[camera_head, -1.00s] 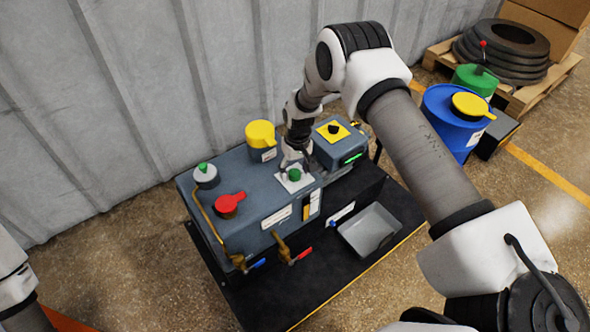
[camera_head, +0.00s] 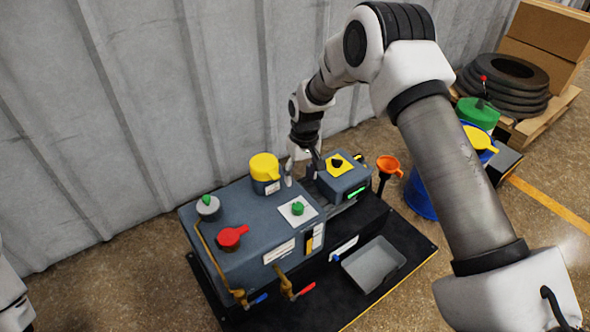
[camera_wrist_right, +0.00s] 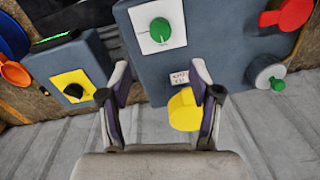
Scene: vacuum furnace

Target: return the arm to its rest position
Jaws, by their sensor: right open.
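My right arm reaches in from the right in the head view and bends down over the machine. My right gripper (camera_head: 304,164) hangs behind the green knob on its white plate (camera_head: 297,209), between the yellow cap (camera_head: 265,167) and the small box with the yellow plate (camera_head: 343,182). In the right wrist view the gripper (camera_wrist_right: 160,85) has its fingers spread and nothing between them. The green knob (camera_wrist_right: 160,29) lies beyond the fingertips, and the yellow cap (camera_wrist_right: 184,112) shows near one finger. Part of my left arm shows at the left edge; its gripper does not show.
A red cap (camera_head: 232,236), a grey cap with green top (camera_head: 208,207), valves and a grey tray (camera_head: 374,262) are on the machine and its black base. An orange funnel (camera_head: 388,166) and blue drum (camera_head: 420,196) stand to the right. A corrugated wall (camera_head: 90,110) is behind.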

